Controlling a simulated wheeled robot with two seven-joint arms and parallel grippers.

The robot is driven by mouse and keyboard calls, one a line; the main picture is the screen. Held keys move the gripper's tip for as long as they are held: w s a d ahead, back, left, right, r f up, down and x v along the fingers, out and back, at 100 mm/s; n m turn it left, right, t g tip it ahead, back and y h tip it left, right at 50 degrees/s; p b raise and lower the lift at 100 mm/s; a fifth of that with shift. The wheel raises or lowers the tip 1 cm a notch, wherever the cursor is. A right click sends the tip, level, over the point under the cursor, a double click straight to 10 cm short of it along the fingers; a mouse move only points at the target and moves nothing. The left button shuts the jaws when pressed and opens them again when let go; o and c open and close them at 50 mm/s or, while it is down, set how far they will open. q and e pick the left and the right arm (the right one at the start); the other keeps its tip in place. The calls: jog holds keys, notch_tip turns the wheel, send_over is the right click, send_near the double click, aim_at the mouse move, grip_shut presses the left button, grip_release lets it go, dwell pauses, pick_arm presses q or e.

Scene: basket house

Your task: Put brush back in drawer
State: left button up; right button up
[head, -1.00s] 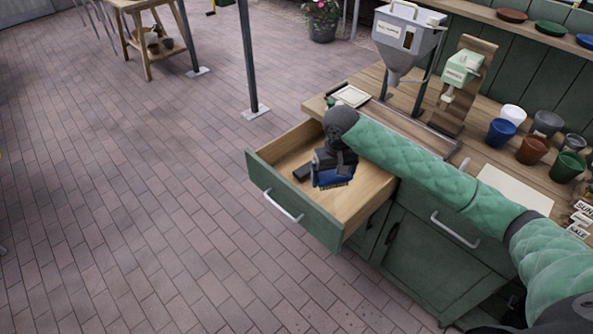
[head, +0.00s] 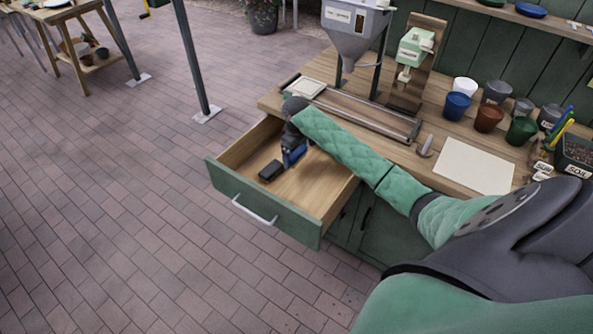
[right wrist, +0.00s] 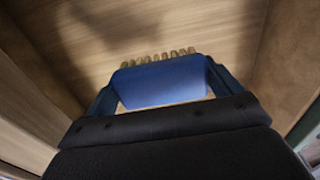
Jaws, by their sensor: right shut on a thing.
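The green-fronted drawer (head: 262,212) stands pulled out from the workbench, with a pale wooden inside and a metal handle. My right gripper (head: 293,157) is over the drawer's inside and shut on the blue brush (head: 298,153). In the right wrist view the blue brush (right wrist: 163,82) sits between the two fingers of my right gripper (right wrist: 160,88), with its tan bristles pointing away from the gripper. Wooden drawer walls surround it there. I cannot tell whether the bristles touch the drawer floor. My left gripper is not in view.
The workbench above holds a hopper (head: 352,32), a blue pot (head: 457,106), other pots and a pale sheet (head: 473,164). The brick floor (head: 120,220) left of the drawer is clear.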

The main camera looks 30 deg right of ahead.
aim_at(296, 151)
notch_tip(296, 151, down, 4)
jog(key=shift+f+p, duration=0.25)
jog(key=shift+p, duration=0.4)
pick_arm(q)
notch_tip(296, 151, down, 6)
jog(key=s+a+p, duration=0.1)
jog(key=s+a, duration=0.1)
pick_arm(e)
jog(key=shift+f, duration=2.25)
jog(key=shift+s+f, duration=0.1)
jog(key=o, duration=0.7)
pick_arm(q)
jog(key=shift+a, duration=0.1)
pick_arm(e)
jog(key=shift+r, duration=0.35)
notch_tip(296, 151, up, 11)
jog(key=b, duration=0.2)
jog(key=shift+f+b, duration=0.2)
jog(key=shift+b, duration=0.1)
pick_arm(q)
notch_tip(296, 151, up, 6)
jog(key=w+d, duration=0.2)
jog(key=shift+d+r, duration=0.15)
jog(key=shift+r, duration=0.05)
pick_arm(e)
jog(key=shift+r, duration=0.5)
